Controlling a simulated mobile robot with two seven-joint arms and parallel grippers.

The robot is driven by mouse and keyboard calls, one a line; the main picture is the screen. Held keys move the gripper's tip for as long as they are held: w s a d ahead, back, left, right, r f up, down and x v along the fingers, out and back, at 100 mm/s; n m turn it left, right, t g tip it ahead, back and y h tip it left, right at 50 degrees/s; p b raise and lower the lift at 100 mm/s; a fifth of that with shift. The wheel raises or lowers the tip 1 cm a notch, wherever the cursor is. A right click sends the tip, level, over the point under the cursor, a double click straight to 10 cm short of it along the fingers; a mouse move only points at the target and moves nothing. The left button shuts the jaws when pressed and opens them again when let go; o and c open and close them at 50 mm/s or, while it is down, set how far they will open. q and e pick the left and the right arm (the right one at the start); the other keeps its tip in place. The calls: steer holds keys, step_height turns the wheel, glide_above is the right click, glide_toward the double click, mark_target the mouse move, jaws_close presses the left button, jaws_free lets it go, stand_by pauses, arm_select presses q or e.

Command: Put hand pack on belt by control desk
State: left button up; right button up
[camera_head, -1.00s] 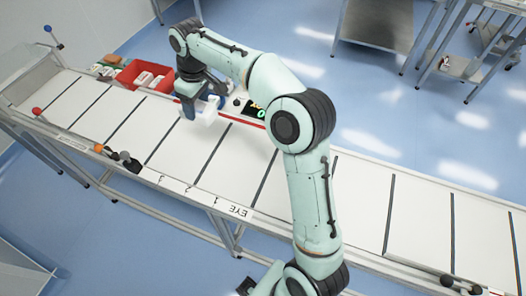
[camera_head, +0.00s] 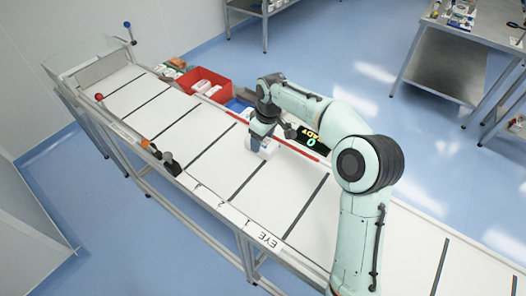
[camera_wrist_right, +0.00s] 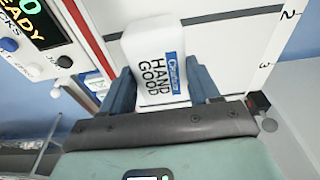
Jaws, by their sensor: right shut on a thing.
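A white hand pack with the words HAND GOOD and a blue label (camera_wrist_right: 155,55) is between the two blue fingers of my right gripper (camera_wrist_right: 162,80) in the right wrist view. In the head view my right gripper (camera_head: 260,140) is shut on the pack (camera_head: 267,152), over the white belt (camera_head: 215,160) just inside its red-striped far rail. I cannot tell whether the pack touches the belt. The control desk's display (camera_head: 312,138) reads READY and 0, close to the right of the gripper; it also shows in the wrist view (camera_wrist_right: 38,20). My left gripper is out of view.
A red bin (camera_head: 205,82) with white packs stands behind the belt, with a blue bin (camera_head: 238,104) beside it. The belt on both sides of the pack is clear.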

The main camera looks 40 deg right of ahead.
mark_target(266, 143)
steer(key=shift+f+b, duration=0.3)
steer(key=shift+f, duration=2.1)
steer(key=shift+f, duration=0.1)
steer(key=o, duration=1.2)
steer(key=shift+f, duration=0.1)
steer(key=shift+o, duration=0.2)
steer(key=r, duration=0.3)
steer(key=s+r+p, duration=0.1)
steer(key=r, duration=0.6)
steer(key=shift+s+d+r, duration=0.2)
steer(key=shift+d+r, duration=0.05)
steer(key=shift+r, duration=0.15)
steer(key=shift+s+r, duration=0.2)
steer(key=shift+r, duration=0.55)
